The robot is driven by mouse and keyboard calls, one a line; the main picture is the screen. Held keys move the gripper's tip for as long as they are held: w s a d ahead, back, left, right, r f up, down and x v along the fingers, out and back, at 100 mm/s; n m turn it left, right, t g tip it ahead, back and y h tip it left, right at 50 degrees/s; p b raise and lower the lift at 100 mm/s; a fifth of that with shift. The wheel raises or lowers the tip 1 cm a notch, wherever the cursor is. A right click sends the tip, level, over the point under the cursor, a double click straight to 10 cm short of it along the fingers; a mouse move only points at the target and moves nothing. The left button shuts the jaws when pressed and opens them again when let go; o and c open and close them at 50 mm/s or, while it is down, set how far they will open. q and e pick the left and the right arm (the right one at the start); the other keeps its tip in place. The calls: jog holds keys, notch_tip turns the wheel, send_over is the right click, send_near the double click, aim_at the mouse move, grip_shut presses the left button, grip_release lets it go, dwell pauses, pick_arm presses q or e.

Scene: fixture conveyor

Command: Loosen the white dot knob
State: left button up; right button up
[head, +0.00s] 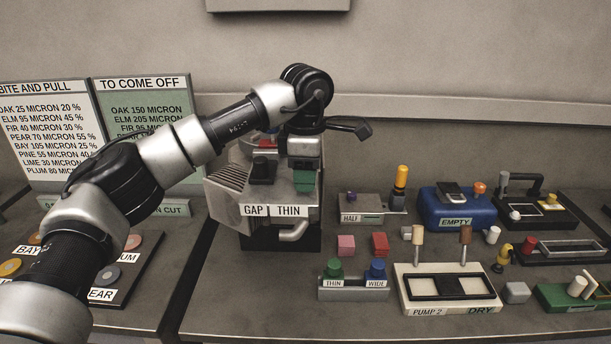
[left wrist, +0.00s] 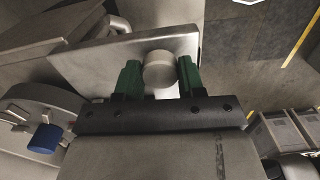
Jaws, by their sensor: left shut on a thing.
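A pale grey-white round knob (left wrist: 160,68) sits at the edge of a metal plate (left wrist: 95,58) in the left wrist view. The two green fingers of my left gripper (left wrist: 159,80) stand on either side of it and are shut on it. I cannot make out a dot on it. In the head view my left gripper (head: 304,178) points down at the grey machine (head: 230,190) labelled "GAP THIN", and it hides the knob there. My right gripper is not in view.
A blue knob (left wrist: 45,138) stands on a round part in the left wrist view. In the head view, a green-and-blue-knob block (head: 352,294), a "PUMP 2" box (head: 420,306) and a blue "EMPTY" case (head: 433,212) stand right of the machine. Bare bench lies in front.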

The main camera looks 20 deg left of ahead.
pick_arm(q)
jog(key=n, duration=0.5)
jog(key=shift+n+b, duration=0.3)
jog(key=shift+b, duration=0.1)
jog(key=shift+r+n, duration=0.1)
jog(key=shift+n, duration=1.9)
jog(key=o, duration=0.9)
jog(key=shift+b, duration=0.3)
notch_tip(320, 180, up, 11)
jog(key=shift+f, duration=0.1)
jog(key=shift+f, duration=0.1)
